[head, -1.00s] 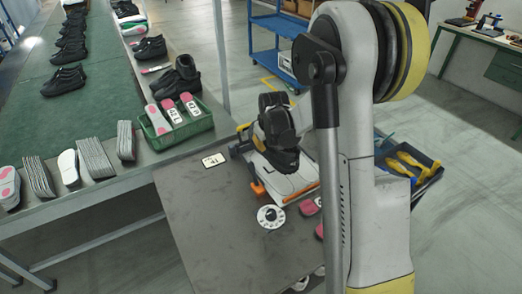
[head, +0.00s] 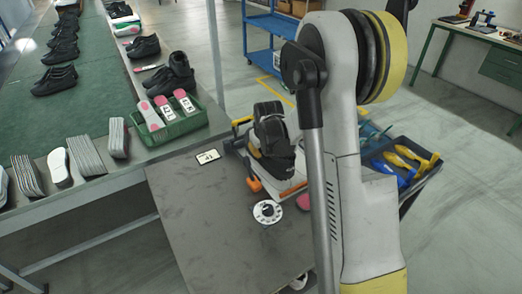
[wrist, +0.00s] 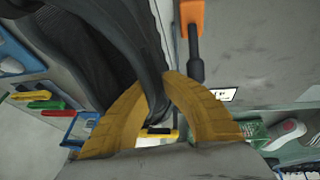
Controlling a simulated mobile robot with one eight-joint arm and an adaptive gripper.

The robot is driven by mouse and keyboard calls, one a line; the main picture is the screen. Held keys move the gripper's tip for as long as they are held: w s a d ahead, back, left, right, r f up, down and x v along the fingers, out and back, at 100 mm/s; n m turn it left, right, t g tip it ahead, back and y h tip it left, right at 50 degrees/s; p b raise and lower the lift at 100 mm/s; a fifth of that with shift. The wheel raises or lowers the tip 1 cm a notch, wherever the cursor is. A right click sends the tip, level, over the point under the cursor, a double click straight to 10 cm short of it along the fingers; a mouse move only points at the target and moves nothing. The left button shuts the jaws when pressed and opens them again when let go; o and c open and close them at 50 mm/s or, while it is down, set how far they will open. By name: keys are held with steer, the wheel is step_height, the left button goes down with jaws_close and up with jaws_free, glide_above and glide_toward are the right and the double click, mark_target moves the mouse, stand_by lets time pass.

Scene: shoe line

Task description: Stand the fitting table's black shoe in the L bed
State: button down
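The black shoe (wrist: 95,55) fills the upper left of the wrist view, very close to the camera. My gripper (wrist: 155,85) has its yellow fingers closed around a narrow black part of it. In the head view the black shoe (head: 276,165) is over the white fixture (head: 297,184) on the fitting table (head: 205,220), with my dark gripper (head: 268,120) above it. I cannot tell whether its sole touches the fixture. An orange-handled clamp (head: 254,184) stands at the fixture's near left. No L mark is readable, and my arm hides the fixture's right side.
A small label card (head: 208,156) and a white dial (head: 267,211) lie on the table. A green basket (head: 178,127) of pink-and-white pieces stands on the neighbouring bench, with several black shoes behind.

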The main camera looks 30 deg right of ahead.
mark_target(262, 159)
steer(key=shift+f+b, duration=1.85)
steer(key=shift+f, duration=0.8)
steer(key=c, duration=1.5)
jaws_free()
steer(key=shift+c, duration=0.2)
steer(key=shift+r, duration=0.15)
steer(key=shift+r+p, duration=3.3)
steer(key=shift+r, duration=1.6)
